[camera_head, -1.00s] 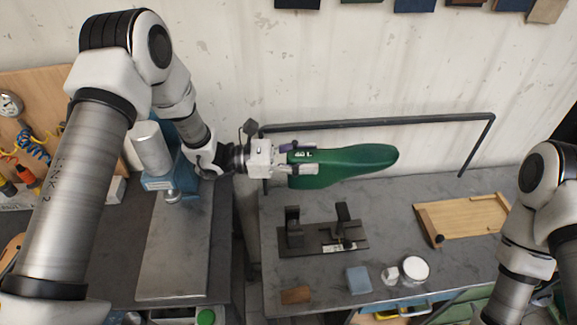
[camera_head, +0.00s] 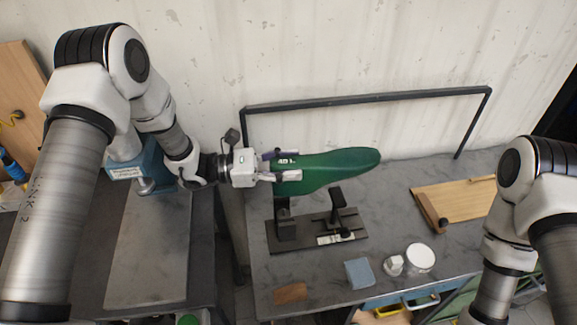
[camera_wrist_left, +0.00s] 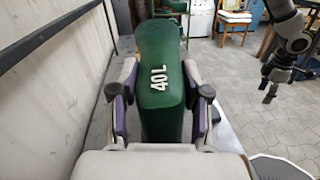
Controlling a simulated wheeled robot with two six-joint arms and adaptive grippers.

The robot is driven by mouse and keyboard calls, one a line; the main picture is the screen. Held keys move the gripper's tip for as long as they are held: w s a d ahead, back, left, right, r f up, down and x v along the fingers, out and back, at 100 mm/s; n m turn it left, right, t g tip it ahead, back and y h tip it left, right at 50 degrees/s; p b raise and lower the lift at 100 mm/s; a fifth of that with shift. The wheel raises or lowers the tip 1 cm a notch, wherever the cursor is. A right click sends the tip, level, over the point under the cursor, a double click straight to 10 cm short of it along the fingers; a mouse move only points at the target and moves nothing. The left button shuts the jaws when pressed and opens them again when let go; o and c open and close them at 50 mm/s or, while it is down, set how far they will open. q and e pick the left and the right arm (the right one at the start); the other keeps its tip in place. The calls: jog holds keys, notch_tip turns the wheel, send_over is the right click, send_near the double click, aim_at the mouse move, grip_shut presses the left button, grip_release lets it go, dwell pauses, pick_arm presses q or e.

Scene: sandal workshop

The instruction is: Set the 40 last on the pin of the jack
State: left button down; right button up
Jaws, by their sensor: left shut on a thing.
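The green last (camera_head: 340,166) is held level in my left gripper (camera_head: 284,166), which is shut on its heel end. It also shows in the left wrist view (camera_wrist_left: 162,75), with "40L" in white between the two fingers (camera_wrist_left: 160,105). The toe points right in the head view. The jack (camera_head: 318,234) is a dark base plate with two uprights on the grey bench. The last hangs above and behind the jack and appears apart from it. The top of the jack's left upright is close under the last's heel in the picture. The pin cannot be made out.
A black rail (camera_head: 370,97) runs along the back of the bench (camera_head: 385,190). A wooden tray (camera_head: 458,198) lies at the right. A blue block (camera_head: 359,273), a white lid (camera_head: 420,257), a small white piece (camera_head: 394,265) and a brown piece (camera_head: 291,293) lie near the front edge.

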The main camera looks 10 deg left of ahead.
aim_at(289, 183)
pick_arm(q)
jog(key=shift+f, duration=0.4)
notch_tip(289, 183, down, 2)
jog(key=shift+w+a+f+b, duration=0.1)
jog(key=shift+f+b, duration=0.05)
jog(key=shift+b, duration=0.55)
jog(key=shift+f+b, duration=0.85)
jog(key=shift+f, duration=0.75)
jog(key=shift+f+b, duration=1.15)
jog(key=shift+f, duration=0.15)
jog(key=c, duration=0.6)
grip_release()
jog(key=shift+o, duration=0.7)
